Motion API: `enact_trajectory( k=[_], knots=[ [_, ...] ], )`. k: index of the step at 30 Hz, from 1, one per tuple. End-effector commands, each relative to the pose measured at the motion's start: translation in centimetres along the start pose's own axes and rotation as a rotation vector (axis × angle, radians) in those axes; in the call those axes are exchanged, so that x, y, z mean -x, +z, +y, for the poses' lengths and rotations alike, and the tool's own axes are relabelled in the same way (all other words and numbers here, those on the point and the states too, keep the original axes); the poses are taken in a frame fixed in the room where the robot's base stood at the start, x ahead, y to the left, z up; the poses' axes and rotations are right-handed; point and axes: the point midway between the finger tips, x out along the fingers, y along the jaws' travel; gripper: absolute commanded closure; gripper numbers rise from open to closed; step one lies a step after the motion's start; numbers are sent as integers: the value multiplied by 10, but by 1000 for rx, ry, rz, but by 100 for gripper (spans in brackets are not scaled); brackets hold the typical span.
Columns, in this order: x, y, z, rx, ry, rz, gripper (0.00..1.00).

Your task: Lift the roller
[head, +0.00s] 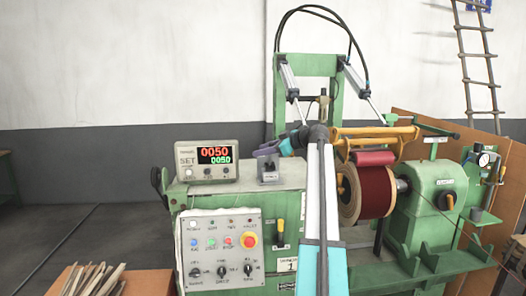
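A dark red roller (373,158) sits at the top of a large coil (376,190) wound in dark red, just under a yellow frame (375,133). It appears to touch the coil. My arm rises through the middle of the view and bends left at its top. My gripper (280,148) is at the arm's far end, above the green machine's top and left of the roller, apart from it. The fingers are too small to make out, so I cannot tell whether they are open or shut. My arm passes just left of the coil and hides part of the machine.
A counter box (207,165) with red and green digits and a small grey device (268,168) stand on the machine top. A control panel (220,250) faces front. A green upright frame (308,75) with cylinders and black hoses stands behind. Wooden strips (90,280) lie at lower left.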

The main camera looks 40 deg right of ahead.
Motion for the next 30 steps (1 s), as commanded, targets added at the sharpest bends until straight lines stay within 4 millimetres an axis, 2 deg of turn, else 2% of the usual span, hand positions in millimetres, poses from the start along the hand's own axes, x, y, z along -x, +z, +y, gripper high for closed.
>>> enact_trajectory(
  k=[7,13,30],
  knots=[
    [3,0,-1,0,-1,1,66],
    [18,1,-1,1,1,1,66],
    [106,2,-1,0,1,0,66]
  ],
)
